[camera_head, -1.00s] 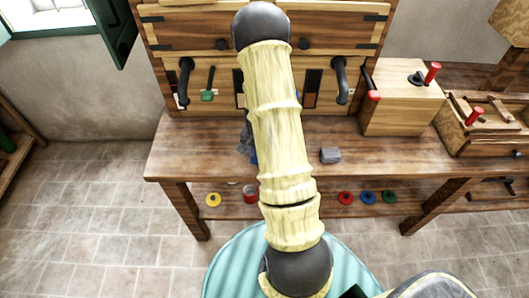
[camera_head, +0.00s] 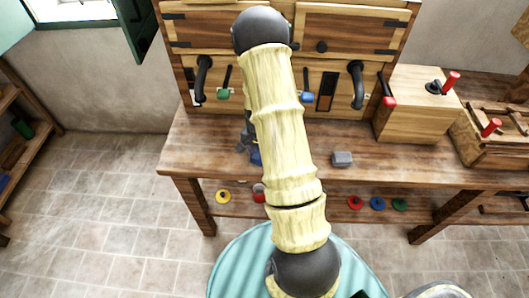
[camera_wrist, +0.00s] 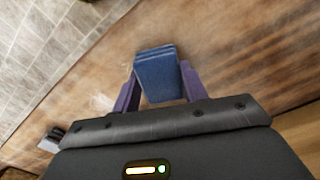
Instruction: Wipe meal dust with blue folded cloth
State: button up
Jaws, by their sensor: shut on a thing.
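The blue folded cloth (camera_wrist: 156,76) is between the two purple fingers of my gripper (camera_wrist: 160,70) in the wrist view, with its folded layers showing at the far end. My gripper is shut on it, over the wooden bench top (camera_wrist: 240,50). I cannot tell whether the cloth touches the wood. A faint pale smear that may be meal dust (camera_wrist: 100,101) shows on the wood left of the gripper. In the head view my arm hides most of the gripper, and only a bit of the blue cloth (camera_head: 255,155) shows beside it.
A grey block (camera_head: 342,159) lies on the bench right of my arm. A wooden cabinet with black handles (camera_head: 203,78) and coloured knobs stands at the back. A wooden box with a red-handled crank (camera_head: 415,105) stands at right. Several coloured rings (camera_head: 377,203) lie on the lower shelf.

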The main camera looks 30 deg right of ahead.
jog(key=shift+w+a+f, duration=0.1)
jog(key=shift+a+f, duration=0.05)
jog(key=shift+a, duration=0.2)
jog(key=shift+w+d, duration=0.15)
jog(key=shift+w, duration=0.2)
jog(key=shift+s+d+r, duration=0.15)
jog(key=shift+s+d, duration=0.4)
jog(key=shift+d, duration=0.25)
jog(key=shift+s+d+r, duration=0.1)
jog(key=shift+s+d, duration=0.4)
jog(key=shift+d, duration=0.3)
